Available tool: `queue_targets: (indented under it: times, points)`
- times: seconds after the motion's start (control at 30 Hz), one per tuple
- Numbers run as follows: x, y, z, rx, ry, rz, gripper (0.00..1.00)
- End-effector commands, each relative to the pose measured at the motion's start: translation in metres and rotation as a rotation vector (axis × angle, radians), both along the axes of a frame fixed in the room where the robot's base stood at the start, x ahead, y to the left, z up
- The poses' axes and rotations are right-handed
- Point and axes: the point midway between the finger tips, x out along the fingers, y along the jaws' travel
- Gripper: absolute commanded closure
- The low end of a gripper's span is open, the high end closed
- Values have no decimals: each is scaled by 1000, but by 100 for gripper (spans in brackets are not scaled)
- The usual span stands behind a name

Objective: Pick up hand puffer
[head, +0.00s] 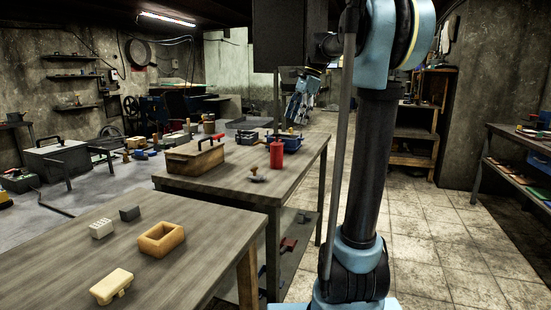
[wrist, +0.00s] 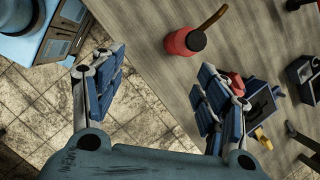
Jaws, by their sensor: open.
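The likely hand puffer (head: 276,155) is a red, rounded body with a thin spout, standing near the right edge of the farther wooden table (head: 228,185). In the wrist view the red body (wrist: 182,42) with its brown spout lies beyond my fingers, at the top. My gripper (head: 297,108) hangs above and behind it in the head view, over the table's far right edge. In the wrist view the blue-padded fingers (wrist: 160,72) are spread apart with nothing between them. The red body is apart from both fingers.
A wooden box (head: 192,160) with a red handle and a small trowel-like tool (head: 256,171) are on the same table. A blue tray (head: 284,142) stands close behind the red body. The nearer table holds a hollow wooden frame (head: 161,239). Tiled floor (head: 440,245) is open to the right.

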Motion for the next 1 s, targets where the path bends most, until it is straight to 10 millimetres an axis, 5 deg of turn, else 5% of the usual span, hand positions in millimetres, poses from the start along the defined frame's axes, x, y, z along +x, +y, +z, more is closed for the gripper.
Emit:
queue_targets:
  times: [0.13,0.37,1.0]
  points:
    - [30,7,16,23,55,-90,32]
    - [46,12,22,37,90,-147,32]
    - [39,51,-73,37,91,-147,32]
